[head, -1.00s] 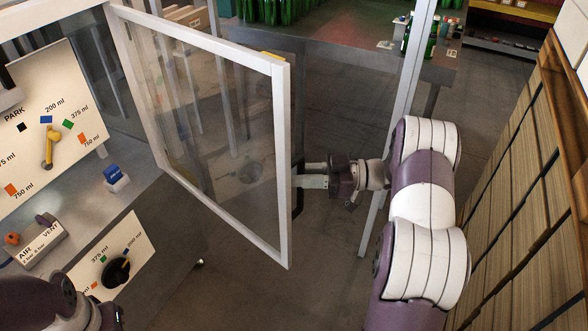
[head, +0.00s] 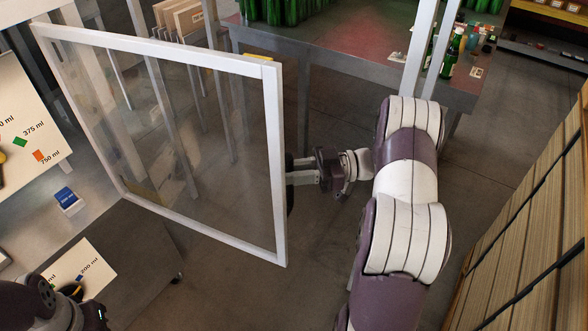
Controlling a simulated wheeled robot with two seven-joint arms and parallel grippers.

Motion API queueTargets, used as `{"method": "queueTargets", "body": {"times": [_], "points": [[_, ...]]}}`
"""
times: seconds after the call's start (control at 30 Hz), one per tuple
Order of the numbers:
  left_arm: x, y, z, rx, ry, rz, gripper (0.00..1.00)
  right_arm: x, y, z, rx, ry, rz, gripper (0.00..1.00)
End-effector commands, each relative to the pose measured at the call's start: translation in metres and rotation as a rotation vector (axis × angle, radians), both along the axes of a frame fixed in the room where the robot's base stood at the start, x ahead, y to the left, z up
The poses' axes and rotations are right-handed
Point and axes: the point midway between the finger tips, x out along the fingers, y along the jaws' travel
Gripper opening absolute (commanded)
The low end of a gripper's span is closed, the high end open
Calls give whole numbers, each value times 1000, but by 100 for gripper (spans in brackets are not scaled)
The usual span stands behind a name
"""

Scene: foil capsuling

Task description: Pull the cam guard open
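The cam guard (head: 277,130) is a clear panel in a white frame, standing swung out across the middle of the head view. A dark handle (head: 290,198) is on its right upright, mostly hidden by the frame and the fingers. My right gripper (head: 294,172) reaches in from the right, level, with its fingers at this handle; they look closed around it, though the fingertips are partly hidden. Part of my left arm shows at the bottom left; its fingers are not visible.
A control panel with coloured size marks (head: 25,125) and a blue block (head: 67,197) are at the left. A metal table (head: 340,52) with green bottles stands behind the guard. Wooden slatted stacks (head: 520,220) line the right.

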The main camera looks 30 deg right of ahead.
Motion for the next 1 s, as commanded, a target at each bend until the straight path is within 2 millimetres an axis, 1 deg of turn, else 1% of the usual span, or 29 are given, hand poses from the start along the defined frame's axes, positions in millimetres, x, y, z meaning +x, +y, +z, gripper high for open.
{"method": "queueTargets", "body": {"times": [0.33,0.37,0.4,0.67,0.73,0.77,0.87,1.0], "points": [[0,0,0,0,0,0,0,1,1,-1,-4,1,-2,0],[0,0,0,0,0,0,0,1,1,-1,-4,1,-2,32],[0,0,0,0,0,0,0,1,1,-1,-3,1,-1,41],[0,0,0,0,0,0,0,1,0,-1,-2,0,-1,41],[0,0,-3,0,0,0,0,-1,-4,-2,-2,0,-3,41],[0,0,-5,0,0,0,0,-2,-8,-2,-2,-2,-4,41],[0,0,-14,0,0,0,0,-9,-28,-5,-4,-2,-6,41],[0,0,-27,0,0,0,0,-22,-66,-7,-5,-1,-5,41]]}}
